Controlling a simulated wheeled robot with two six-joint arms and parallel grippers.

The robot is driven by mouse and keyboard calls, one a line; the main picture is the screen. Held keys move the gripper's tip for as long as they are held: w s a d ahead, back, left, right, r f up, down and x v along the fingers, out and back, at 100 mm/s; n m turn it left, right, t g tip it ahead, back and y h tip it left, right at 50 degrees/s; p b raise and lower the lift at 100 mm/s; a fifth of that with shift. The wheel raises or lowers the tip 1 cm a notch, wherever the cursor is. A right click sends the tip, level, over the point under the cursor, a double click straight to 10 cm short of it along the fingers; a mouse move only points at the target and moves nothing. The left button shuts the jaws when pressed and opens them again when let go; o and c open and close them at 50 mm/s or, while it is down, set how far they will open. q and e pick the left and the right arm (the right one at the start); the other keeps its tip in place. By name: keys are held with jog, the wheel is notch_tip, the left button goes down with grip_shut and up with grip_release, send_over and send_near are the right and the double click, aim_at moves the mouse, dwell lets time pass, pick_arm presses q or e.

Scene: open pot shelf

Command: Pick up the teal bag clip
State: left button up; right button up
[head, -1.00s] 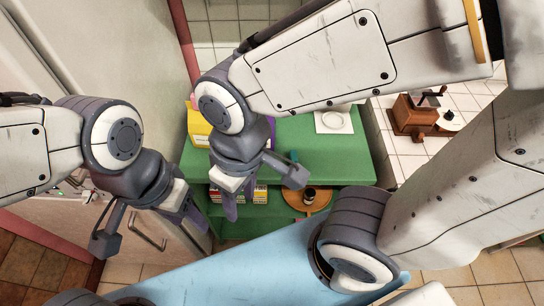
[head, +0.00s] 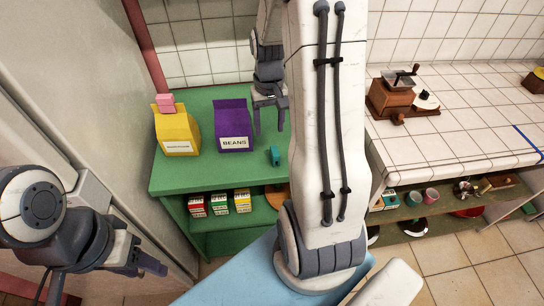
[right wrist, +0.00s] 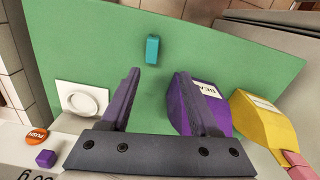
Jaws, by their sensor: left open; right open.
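The teal bag clip (head: 275,156) stands on the green shelf top (head: 180,180), to the right of the purple beans bag (head: 233,128). In the right wrist view the clip (right wrist: 152,50) shows beyond my fingertips, roughly between them, with bare green around it. My right gripper (head: 270,120) is open and empty, pointing down behind the clip and apart from it. In the right wrist view its fingers (right wrist: 160,78) are spread, one overlapping the purple bag in the picture. My left gripper (head: 103,278) is open and empty at the lower left, away from the shelf.
A yellow bag (head: 177,133) with a pink clip (head: 165,103) stands left of the purple bag. A white dish (right wrist: 82,100) and an orange button (right wrist: 36,137) show in the right wrist view. Small boxes (head: 219,203) sit below. A coffee grinder (head: 393,97) stands on the tiled counter.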

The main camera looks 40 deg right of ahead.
send_over(275, 150)
jog(key=f, duration=0.5)
jog(key=shift+w, duration=0.25)
jog(key=shift+s+a+f+p, duration=0.15)
jog(key=shift+f+p, duration=0.1)
jog(key=shift+f, duration=1.3)
jog(key=shift+s+d+f+p, duration=0.1)
jog(key=shift+s+f+p, duration=0.1)
jog(key=shift+f, duration=1.3)
jog(key=shift+c, duration=0.3)
grip_shut()
